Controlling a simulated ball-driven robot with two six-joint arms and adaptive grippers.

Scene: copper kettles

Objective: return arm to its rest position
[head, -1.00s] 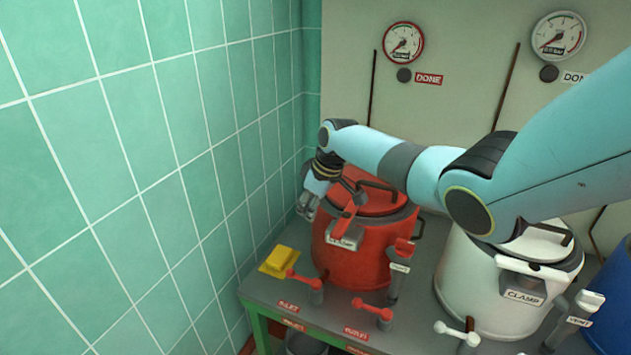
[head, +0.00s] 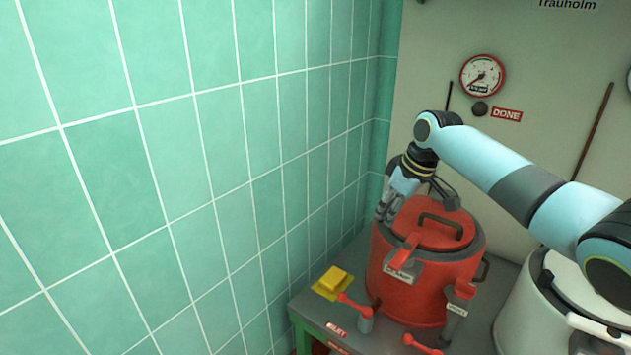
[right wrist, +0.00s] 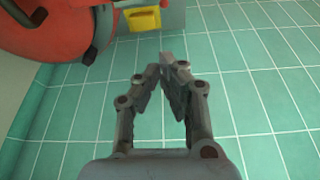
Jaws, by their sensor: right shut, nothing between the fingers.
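My right arm comes in from the right of the head view, and its gripper (head: 385,210) hangs beside the upper left side of the red kettle (head: 425,290). In the right wrist view my right gripper (right wrist: 167,62) has its fingertips together with nothing between them. The red kettle (right wrist: 45,35) shows at the upper left of that view, apart from the fingers. In the head view its lid (head: 435,225) is on, with a red clamp handle at the front. My left gripper is not in view.
A white kettle (head: 545,310) stands right of the red one on the grey bench. A gauge (head: 482,76) is on the back wall. The green tiled wall (head: 200,180) is at left.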

